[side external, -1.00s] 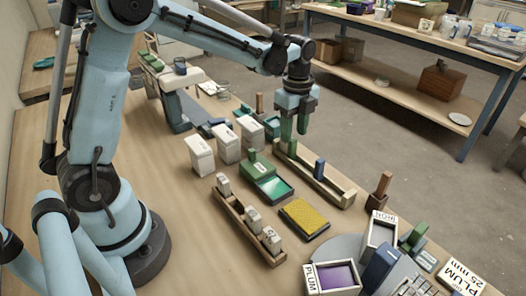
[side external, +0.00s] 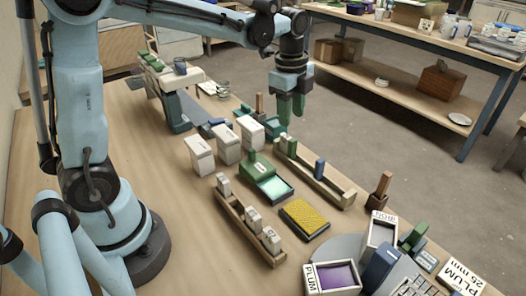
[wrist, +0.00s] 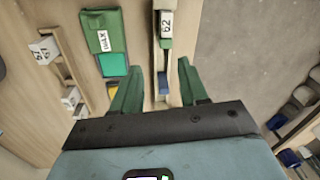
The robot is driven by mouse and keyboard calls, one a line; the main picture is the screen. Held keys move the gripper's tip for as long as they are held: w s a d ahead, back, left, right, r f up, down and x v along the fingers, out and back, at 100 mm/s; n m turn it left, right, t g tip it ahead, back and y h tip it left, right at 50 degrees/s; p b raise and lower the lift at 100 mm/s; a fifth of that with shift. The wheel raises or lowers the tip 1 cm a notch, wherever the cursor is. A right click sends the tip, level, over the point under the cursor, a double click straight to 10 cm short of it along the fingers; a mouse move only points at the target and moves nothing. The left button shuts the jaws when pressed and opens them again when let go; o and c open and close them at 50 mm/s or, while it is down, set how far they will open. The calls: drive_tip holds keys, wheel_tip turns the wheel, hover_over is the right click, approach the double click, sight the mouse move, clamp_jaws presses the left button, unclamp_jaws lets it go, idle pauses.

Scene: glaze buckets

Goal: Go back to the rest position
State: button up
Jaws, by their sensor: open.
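My gripper (side external: 291,117) hangs in the air above the far end of a long wooden rack (side external: 335,190), apart from it. Its green fingers are spread with nothing between them; the wrist view also shows the open gripper (wrist: 159,82). A green block (side external: 292,148) stands at the rack's far end; in the wrist view the green block (wrist: 165,44) has a white label that looks like "62". A blue block (side external: 319,168) stands farther along the same rack. The rest position itself is not marked in view.
An open green stamp pad (side external: 272,187), a yellow pad (side external: 304,219), several white boxes (side external: 228,144) and a rack of white-labelled blocks (side external: 236,217) lie nearby. Trays (side external: 332,278) stand at the front right. The air around my gripper looks clear.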

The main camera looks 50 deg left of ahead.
drive_tip(key=s+d+n+t, duration=0.2)
drive_tip(key=s+n+t, duration=0.4)
drive_tip(key=s+n, duration=0.6)
drive_tip(key=n, duration=0.3)
drive_tip(key=shift+s+r+n, duration=0.2)
drive_tip(key=shift+s+n, duration=0.2)
